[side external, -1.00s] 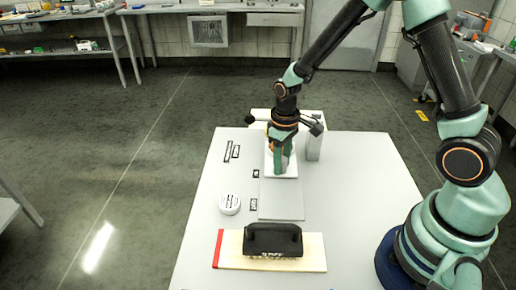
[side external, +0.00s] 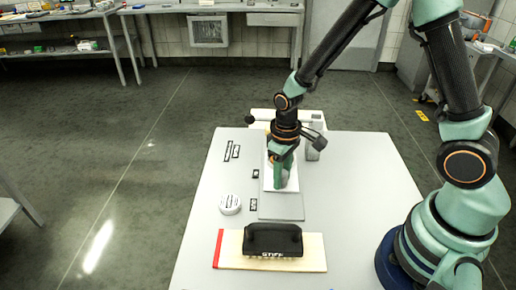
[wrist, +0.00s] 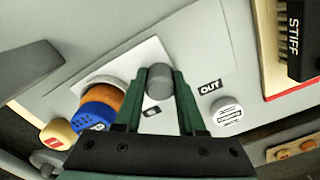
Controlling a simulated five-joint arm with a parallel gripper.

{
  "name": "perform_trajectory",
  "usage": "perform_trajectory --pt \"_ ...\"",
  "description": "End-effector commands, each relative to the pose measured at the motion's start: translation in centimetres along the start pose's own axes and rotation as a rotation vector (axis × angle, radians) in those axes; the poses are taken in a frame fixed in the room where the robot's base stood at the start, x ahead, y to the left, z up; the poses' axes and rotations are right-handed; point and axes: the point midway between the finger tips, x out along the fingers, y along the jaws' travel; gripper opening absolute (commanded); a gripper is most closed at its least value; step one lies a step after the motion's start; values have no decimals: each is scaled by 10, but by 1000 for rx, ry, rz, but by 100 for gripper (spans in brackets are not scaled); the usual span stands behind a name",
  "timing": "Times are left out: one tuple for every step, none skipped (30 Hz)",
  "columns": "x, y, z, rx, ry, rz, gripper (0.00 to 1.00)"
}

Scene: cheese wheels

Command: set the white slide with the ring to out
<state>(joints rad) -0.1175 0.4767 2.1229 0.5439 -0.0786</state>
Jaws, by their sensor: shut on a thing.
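The white slide (side external: 268,184) is a flat plate on the grey track (side external: 280,208) in the middle of the table; it also shows in the wrist view (wrist: 122,62). Its near edge lies between the two small labels beside the track, short of the track's near end. The nearer label reads OUT (wrist: 210,87). My gripper (side external: 283,184) is over the slide. In the wrist view its fingers (wrist: 160,88) are shut on a grey round knob (wrist: 160,76) on the slide. I cannot make out the ring clearly.
A white round puck (side external: 230,204) with print lies left of the OUT label. A black brush (side external: 272,240) marked STIFF rests on a wooden board (side external: 316,252) in front. A white block with black-knobbed arms stands behind the slide.

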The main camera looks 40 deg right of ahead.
Motion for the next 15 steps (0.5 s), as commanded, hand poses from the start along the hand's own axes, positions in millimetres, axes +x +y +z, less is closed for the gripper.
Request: perform_trajectory --pt "-2 -14 7 -8 3 0 0" --pt "-2 -20 12 -9 4 0 0" --pt "-2 -28 17 -8 3 0 0" --pt "-2 -34 20 -7 4 0 0" --pt "-2 -38 23 -7 5 0 0" --pt "-2 -43 27 -5 5 0 0" --pt "-1 -46 29 -5 4 0 0" --pt "-1 -48 31 -4 4 0 0" --pt "-1 -51 32 -3 5 0 0" --pt "-1 -52 33 -2 6 0 0" --pt "-1 -53 34 -2 6 0 0" --pt "-1 -54 34 -2 5 0 0" --pt "-1 -54 34 -2 5 0 0" --pt "-1 -54 34 -3 4 0 0" --pt "-1 -54 35 -4 3 0 0"
